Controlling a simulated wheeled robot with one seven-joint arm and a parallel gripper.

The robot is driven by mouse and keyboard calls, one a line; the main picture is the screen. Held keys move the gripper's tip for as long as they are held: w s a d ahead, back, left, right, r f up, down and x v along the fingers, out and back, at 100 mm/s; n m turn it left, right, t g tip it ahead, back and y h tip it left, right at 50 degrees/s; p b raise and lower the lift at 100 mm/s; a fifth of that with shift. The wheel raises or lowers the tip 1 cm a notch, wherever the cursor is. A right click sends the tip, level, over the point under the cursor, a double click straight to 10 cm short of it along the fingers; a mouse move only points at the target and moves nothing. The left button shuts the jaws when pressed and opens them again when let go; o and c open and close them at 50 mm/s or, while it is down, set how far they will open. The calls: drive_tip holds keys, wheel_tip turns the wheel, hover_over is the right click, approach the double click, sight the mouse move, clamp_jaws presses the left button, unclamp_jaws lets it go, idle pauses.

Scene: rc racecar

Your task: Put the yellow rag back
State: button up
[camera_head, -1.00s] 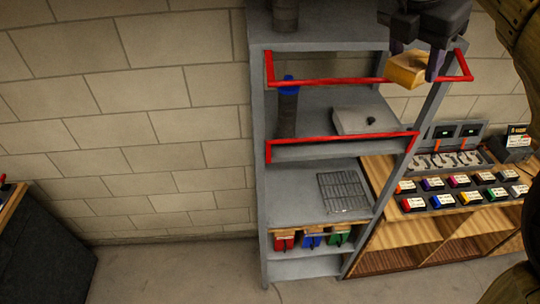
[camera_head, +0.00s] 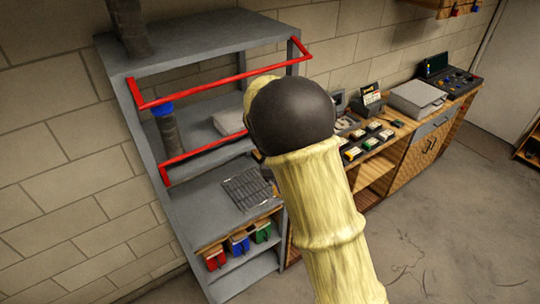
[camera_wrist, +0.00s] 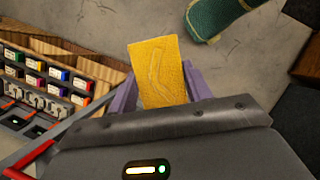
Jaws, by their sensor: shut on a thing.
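The yellow rag (camera_wrist: 158,62) shows in the wrist view as a flat, folded rectangular block. My gripper (camera_wrist: 160,88) is shut on it, with a purple finger on each side. The rag is held in the air, with the floor below it. In the head view my own arm stands in front, and the gripper and the rag are hidden there. A grey shelf unit (camera_head: 180,45) with red rails stands at the left of the head view.
A dark pillar-like object with a blue top (camera_head: 166,125) and a pale box (camera_head: 229,122) stand on the middle shelf. A wire rack (camera_head: 246,188) lies lower. Small bins (camera_head: 240,245) sit below. A wooden workbench (camera_head: 428,130) runs to the right. Open floor (camera_head: 450,230) lies in front.

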drive_tip(key=d+f+m+y+b, duration=0.1)
drive_tip(key=f+m+b, duration=0.3)
drive_tip(key=f, duration=1)
drive_tip(key=d+f+m+g+y+b, duration=0.1)
drive_tip(key=d+f+m+b, duration=0.3)
drive_tip(key=f, duration=1)
drive_tip(key=d+f+m+g+y+b, duration=0.1)
drive_tip(key=d+f+m+y+b, duration=0.1)
drive_tip(key=f+m+b, duration=0.3)
wheel_tip(320, 180, down, 9)
drive_tip(key=s+d+b, duration=0.1)
drive_tip(key=b, duration=0.3)
drive_tip(key=shift+d+f, duration=0.15)
drive_tip(key=shift+f, duration=0.05)
